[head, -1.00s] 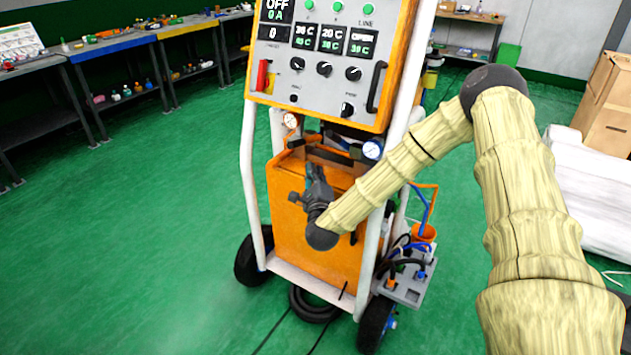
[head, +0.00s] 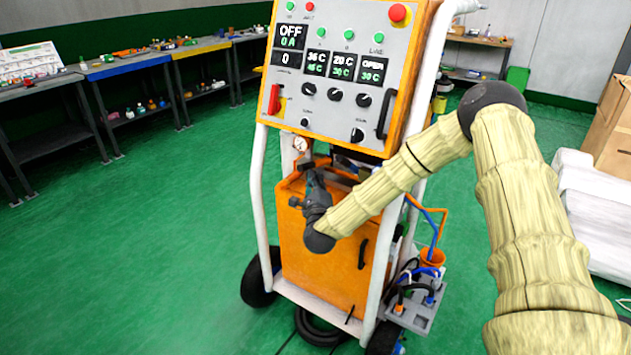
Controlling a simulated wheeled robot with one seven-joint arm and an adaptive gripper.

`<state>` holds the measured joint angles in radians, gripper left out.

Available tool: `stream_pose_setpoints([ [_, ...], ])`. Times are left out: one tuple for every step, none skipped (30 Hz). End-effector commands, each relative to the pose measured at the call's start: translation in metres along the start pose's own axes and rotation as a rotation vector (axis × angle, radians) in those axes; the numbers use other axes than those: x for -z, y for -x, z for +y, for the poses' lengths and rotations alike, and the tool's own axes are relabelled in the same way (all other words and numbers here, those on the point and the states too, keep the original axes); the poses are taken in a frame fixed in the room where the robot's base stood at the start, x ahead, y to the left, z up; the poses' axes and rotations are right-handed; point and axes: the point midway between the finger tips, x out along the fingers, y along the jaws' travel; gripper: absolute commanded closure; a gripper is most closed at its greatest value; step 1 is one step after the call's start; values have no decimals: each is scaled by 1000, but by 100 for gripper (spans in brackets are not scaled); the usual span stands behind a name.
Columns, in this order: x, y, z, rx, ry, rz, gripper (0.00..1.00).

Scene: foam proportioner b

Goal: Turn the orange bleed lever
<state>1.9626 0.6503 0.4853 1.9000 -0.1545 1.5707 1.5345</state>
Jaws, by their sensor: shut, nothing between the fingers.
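The foam proportioner is a white-framed cart with an orange cabinet (head: 335,268) below a grey control panel (head: 345,85). My gripper (head: 308,172) is dark and small in the head view. It points up and away at the top left of the cabinet, just below the white dial gauge (head: 301,144). Its fingers are shut with nothing between them. I cannot pick out the orange bleed lever for certain; my gripper and wrist cover part of the area under the panel. Whether the fingertips touch anything there cannot be told.
A red handle (head: 274,99) and black knobs sit on the panel, with a red button (head: 398,12) above. An orange cup (head: 432,257) and hoses are at the cart's lower right. Workbenches (head: 125,62) line the left wall. The green floor (head: 150,250) at left is clear.

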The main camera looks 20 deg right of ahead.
Motion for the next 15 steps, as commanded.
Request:
stream_pose_setpoints([
  [-2,-2,-5,-8,-11,11,100],
  [-3,-2,-7,-15,-20,20,100],
  [-5,-4,-11,-28,-33,32,100],
  [-7,-5,-14,-39,-45,42,100],
  [-8,-6,-17,-51,-58,55,100],
  [-11,-8,-21,-68,-76,71,100],
  [-12,-8,-23,-83,-89,84,100],
  [-13,-9,-26,-96,-103,97,100],
  [-15,-11,-29,-113,-121,113,100],
  [-17,-12,-31,-126,-133,123,100],
  [-17,-13,-34,-136,-143,133,100],
  [-18,-15,-36,-147,-155,143,100],
  [-19,-16,-38,-152,-160,146,100],
  [-20,-18,-40,-155,-162,148,100],
  [-21,-20,-42,-155,-161,148,100],
])
